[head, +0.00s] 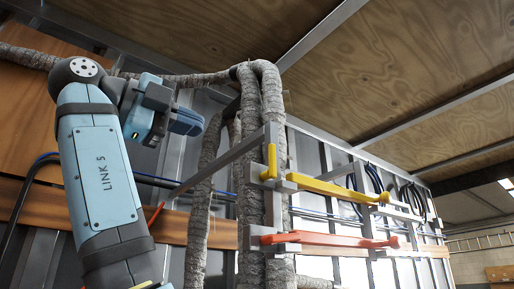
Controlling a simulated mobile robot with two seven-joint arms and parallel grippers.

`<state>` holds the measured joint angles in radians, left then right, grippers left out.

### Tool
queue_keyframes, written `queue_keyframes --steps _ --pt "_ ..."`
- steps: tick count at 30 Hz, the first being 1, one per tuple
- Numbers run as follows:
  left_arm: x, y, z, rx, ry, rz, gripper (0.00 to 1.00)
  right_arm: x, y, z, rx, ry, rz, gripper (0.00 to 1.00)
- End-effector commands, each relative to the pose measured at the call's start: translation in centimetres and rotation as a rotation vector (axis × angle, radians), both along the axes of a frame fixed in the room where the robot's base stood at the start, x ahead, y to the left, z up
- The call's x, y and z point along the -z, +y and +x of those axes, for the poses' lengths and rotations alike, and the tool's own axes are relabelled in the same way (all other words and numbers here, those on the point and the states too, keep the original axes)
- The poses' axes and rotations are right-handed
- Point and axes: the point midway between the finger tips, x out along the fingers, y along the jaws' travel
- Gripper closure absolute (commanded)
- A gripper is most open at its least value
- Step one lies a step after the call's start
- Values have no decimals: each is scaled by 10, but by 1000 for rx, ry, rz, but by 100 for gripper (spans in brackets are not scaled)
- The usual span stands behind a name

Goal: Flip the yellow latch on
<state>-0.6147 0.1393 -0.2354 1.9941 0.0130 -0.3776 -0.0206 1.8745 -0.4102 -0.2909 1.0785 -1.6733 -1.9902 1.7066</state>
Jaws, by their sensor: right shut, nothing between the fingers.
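The yellow latch shows right of centre. It has a short upright yellow piece (270,163) and a long yellow bar (338,188) that reaches out to the right from a grey bracket. It is mounted in front of a vertical post beside thick wrapped pipes. My right gripper (186,121) is at the upper left, at the end of the blue arm, and points right. It is shut and empty, and in the picture it is clearly left of the latch, apart from it. My left gripper is not in view.
A similar orange-red bar (325,240) sits below the yellow one. A thin grey diagonal bar (220,162) runs down left from the post between my gripper and the latch. Grey wrapped pipes (272,100) stand behind. Wooden panels (415,70) cover the ceiling.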

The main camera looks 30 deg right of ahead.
Motion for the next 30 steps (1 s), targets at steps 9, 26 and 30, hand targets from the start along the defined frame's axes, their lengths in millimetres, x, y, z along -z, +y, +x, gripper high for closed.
queue_keyframes --steps 9,26,30 --pt "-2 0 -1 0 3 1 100 0 -32 5 -1 3 4 100" --pt "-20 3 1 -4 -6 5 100 -1 -131 19 -1 2 1 100" --pt "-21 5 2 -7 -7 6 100 0 -138 20 -2 3 0 100"
